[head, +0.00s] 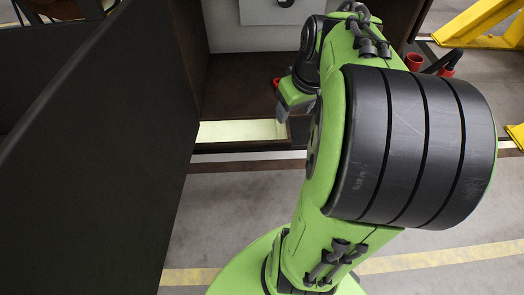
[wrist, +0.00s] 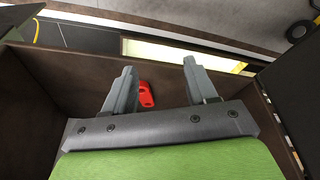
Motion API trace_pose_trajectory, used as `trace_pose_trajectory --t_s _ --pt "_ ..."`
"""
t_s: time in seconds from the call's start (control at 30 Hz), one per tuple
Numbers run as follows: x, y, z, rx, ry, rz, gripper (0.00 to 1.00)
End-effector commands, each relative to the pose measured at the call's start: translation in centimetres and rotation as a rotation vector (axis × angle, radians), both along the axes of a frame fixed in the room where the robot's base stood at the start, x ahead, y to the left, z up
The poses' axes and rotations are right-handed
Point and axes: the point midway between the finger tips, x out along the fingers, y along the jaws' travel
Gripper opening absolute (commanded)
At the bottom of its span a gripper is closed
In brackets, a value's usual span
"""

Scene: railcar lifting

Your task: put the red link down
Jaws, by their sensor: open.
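The red link (wrist: 146,94) lies on the brown floor of a box-like recess in the wrist view, close beside the left finger, which hides part of it. In the head view a small bit of red (head: 277,83) shows next to my gripper (head: 284,104); most of the link is hidden there by the gripper.
Dark brown walls (head: 95,130) close in the recess on the left and back. A pale lit strip (head: 240,130) runs along its front edge. Grey floor lies in front.

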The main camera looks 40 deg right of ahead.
Motion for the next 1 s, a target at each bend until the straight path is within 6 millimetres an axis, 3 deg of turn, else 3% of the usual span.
trace_pose_trajectory --t_s 0.03,0.1,0.2,0.3,0.47,1.0 --pt "0.1 3.5 1.0 -0.017 -0.023 0.042 0.57" --pt "-0.8 8.2 1.9 -0.029 -0.056 0.078 0.57" --pt "-3.4 13.6 2.3 -0.03 -0.112 0.124 0.57" --pt "-6.1 16.8 2.0 -0.018 -0.164 0.157 0.57" --pt "-8.1 18.3 1.4 0.001 -0.199 0.173 0.57" --pt "-8.0 18.3 1.4 0.002 -0.199 0.172 0.57"
